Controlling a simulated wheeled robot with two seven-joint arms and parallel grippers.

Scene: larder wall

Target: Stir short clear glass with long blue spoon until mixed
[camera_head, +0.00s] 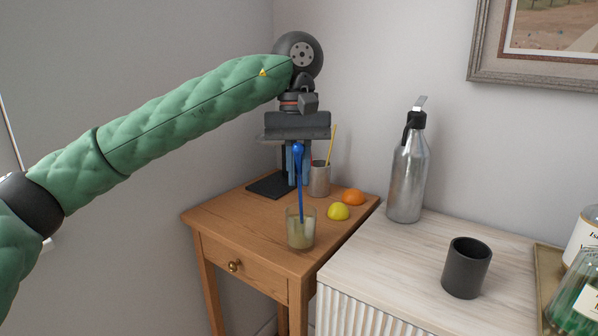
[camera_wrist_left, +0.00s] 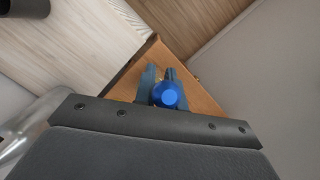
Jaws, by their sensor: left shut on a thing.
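The short clear glass (camera_head: 300,236) stands upright near the front corner of the wooden side table, with cloudy yellowish contents inside. The long blue spoon (camera_head: 301,185) stands nearly upright, its lower end inside the glass. My left gripper (camera_head: 298,176) is above and behind the glass, its fingers pointing down and shut on the upper part of the spoon. In the left wrist view the round blue spoon end (camera_wrist_left: 166,95) shows between the two fingers (camera_wrist_left: 161,78) and hides most of the glass below. My right gripper is not in view.
On the wooden table (camera_head: 225,218) are a lemon (camera_head: 339,212), an orange (camera_head: 353,197), a metal cup (camera_head: 320,180) with a yellow stick and a dark mat (camera_head: 265,187). A steel siphon bottle (camera_head: 407,180) and black cup (camera_head: 466,268) stand on the pale cabinet.

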